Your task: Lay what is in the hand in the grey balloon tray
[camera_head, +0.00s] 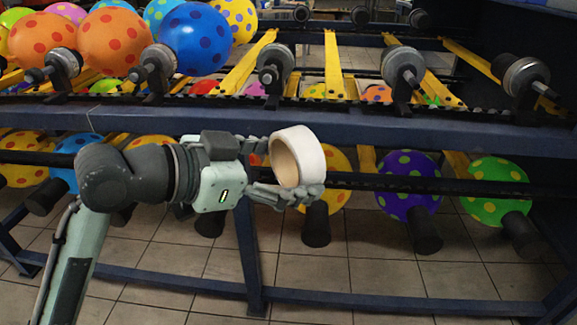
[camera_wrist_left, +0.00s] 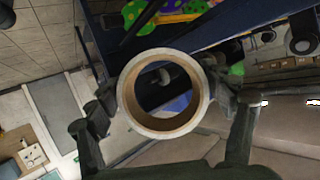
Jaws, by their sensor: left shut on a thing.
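My left gripper (camera_head: 290,172) is shut on a roll of white tape (camera_head: 312,155) with a tan cardboard core. The roll is held in the air in front of the balloon rack's dark blue beam, with its open side turned partly to the left. In the left wrist view the roll (camera_wrist_left: 198,88) sits between the two fingers, and I see through its hole. I do not see a grey balloon tray that I can make out in either view. My right gripper is not in view.
The rack's dark blue beam (camera_head: 450,130) crosses behind my gripper. Spotted balloons such as a blue one (camera_head: 195,38) sit on holders at upper left. A purple balloon (camera_head: 410,180) and a green balloon (camera_head: 497,190) hang lower right. Tiled floor (camera_head: 330,270) shows below.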

